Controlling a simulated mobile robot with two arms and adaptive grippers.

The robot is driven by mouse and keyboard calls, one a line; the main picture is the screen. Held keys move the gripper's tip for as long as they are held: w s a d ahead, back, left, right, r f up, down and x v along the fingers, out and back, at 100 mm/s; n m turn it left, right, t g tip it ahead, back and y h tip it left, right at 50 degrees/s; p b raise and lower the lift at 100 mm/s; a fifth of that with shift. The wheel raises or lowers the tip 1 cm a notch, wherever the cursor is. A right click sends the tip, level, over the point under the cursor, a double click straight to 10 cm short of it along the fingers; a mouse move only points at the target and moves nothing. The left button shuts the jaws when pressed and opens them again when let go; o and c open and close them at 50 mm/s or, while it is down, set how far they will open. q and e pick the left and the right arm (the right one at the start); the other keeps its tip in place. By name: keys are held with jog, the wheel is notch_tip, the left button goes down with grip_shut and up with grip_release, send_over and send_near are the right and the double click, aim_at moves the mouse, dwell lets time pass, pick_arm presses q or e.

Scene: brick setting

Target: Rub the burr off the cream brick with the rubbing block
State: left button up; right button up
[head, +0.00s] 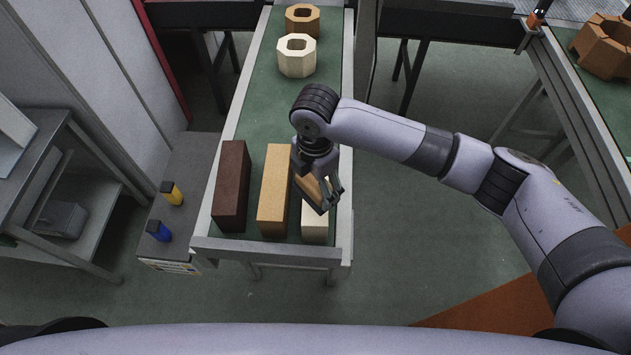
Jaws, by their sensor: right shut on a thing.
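The cream brick (314,228) lies at the near right end of the green-topped bench, mostly hidden under my right gripper. My right gripper (324,200) points down over it and is shut on a tan block (312,188), which looks like the rubbing block. The block is at the cream brick's top; whether they touch I cannot tell. A burr cannot be made out. My left gripper is not in view.
A tan brick (273,195) and a dark brown brick (231,185) lie left of the cream one. Octagonal hollow blocks, one cream (296,56) and one brown (302,20), stand farther back. The bench middle is clear.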

jog(key=shift+r+b, duration=0.3)
jog(key=shift+r, duration=0.25)
jog(key=shift+s+r, duration=0.15)
jog(key=shift+r, duration=0.7)
jog(key=shift+f, duration=0.1)
